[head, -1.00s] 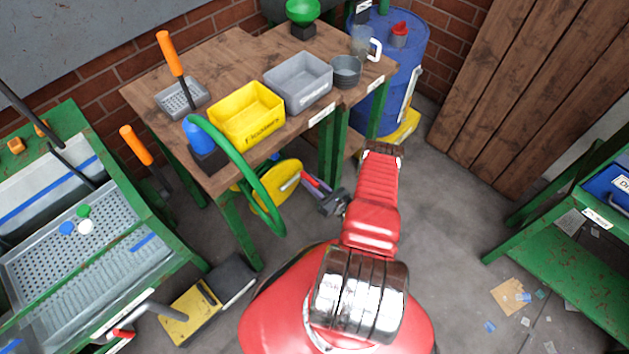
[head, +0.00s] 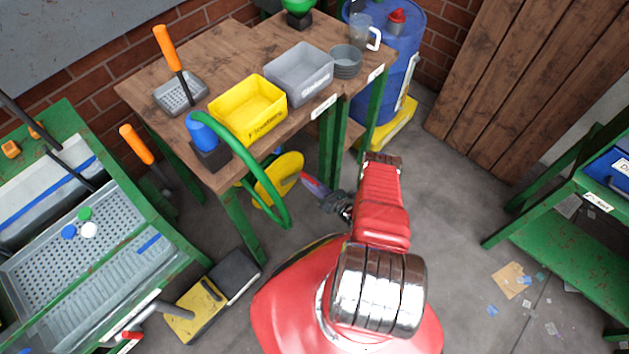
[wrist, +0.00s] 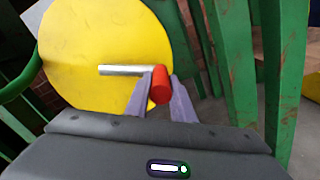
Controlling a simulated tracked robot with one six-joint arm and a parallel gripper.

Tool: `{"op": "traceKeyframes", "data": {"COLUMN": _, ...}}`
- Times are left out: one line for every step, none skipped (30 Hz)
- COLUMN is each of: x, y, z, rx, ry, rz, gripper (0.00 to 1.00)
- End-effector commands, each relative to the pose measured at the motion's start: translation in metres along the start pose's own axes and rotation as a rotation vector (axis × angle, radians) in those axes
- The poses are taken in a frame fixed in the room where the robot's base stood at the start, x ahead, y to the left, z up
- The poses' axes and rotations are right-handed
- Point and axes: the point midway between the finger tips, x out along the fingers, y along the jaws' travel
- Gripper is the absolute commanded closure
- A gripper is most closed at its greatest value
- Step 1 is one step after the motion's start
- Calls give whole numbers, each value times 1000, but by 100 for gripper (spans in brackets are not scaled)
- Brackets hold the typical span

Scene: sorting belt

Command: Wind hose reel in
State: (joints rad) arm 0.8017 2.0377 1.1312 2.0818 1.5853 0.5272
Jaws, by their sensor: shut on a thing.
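The hose reel shows as a yellow disc (head: 281,177) under the workbench, and fills the upper left of the wrist view (wrist: 85,45). A silver crank bar (wrist: 122,70) crosses its face to a red handle (wrist: 161,88). A green hose (head: 249,150) hangs in a loop from the bench top beside the reel. My gripper (wrist: 158,98) has its two purple-grey fingers on either side of the red handle and is shut on it. In the head view my gripper (head: 322,190) is small and partly hidden by my red arm.
The wooden workbench (head: 215,60) holds a yellow bin (head: 247,108) and a grey bin (head: 298,73). Its green legs (wrist: 288,85) stand close right of my gripper. A blue drum (head: 395,60) stands behind. The floor to the right is open, with scraps.

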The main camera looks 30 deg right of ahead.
Motion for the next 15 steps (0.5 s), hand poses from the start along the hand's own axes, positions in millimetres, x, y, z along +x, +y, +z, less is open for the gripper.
{"op": "traceKeyframes", "data": {"x": 0, "y": 0, "z": -4, "rx": 1, "ry": 3, "rz": -1, "gripper": 100}}
{"op": "traceKeyframes", "data": {"x": 0, "y": 0, "z": -4, "rx": 0, "ry": 4, "rz": 0, "gripper": 100}}
{"op": "traceKeyframes", "data": {"x": 0, "y": 1, "z": -5, "rx": 0, "ry": 4, "rz": 1, "gripper": 100}}
{"op": "traceKeyframes", "data": {"x": 1, "y": 1, "z": -6, "rx": 0, "ry": 5, "rz": 1, "gripper": 100}}
{"op": "traceKeyframes", "data": {"x": 1, "y": 1, "z": -6, "rx": 0, "ry": 5, "rz": 1, "gripper": 100}}
{"op": "traceKeyframes", "data": {"x": 1, "y": 1, "z": -7, "rx": -1, "ry": 5, "rz": 2, "gripper": 100}}
{"op": "traceKeyframes", "data": {"x": 1, "y": 1, "z": -7, "rx": -1, "ry": 5, "rz": 2, "gripper": 100}}
{"op": "traceKeyframes", "data": {"x": 1, "y": 1, "z": -7, "rx": -1, "ry": 5, "rz": 2, "gripper": 100}}
{"op": "traceKeyframes", "data": {"x": 2, "y": 1, "z": -7, "rx": -2, "ry": 5, "rz": 3, "gripper": 100}}
{"op": "traceKeyframes", "data": {"x": 2, "y": 1, "z": -7, "rx": -2, "ry": 5, "rz": 3, "gripper": 100}}
{"op": "traceKeyframes", "data": {"x": 2, "y": 1, "z": -7, "rx": -2, "ry": 5, "rz": 3, "gripper": 100}}
{"op": "traceKeyframes", "data": {"x": 2, "y": 1, "z": -7, "rx": -2, "ry": 5, "rz": 3, "gripper": 100}}
{"op": "traceKeyframes", "data": {"x": 2, "y": 1, "z": -7, "rx": -2, "ry": 5, "rz": 3, "gripper": 100}}
{"op": "traceKeyframes", "data": {"x": 2, "y": 1, "z": -7, "rx": -2, "ry": 5, "rz": 3, "gripper": 100}}
{"op": "traceKeyframes", "data": {"x": 2, "y": 1, "z": -7, "rx": -2, "ry": 5, "rz": 3, "gripper": 100}}
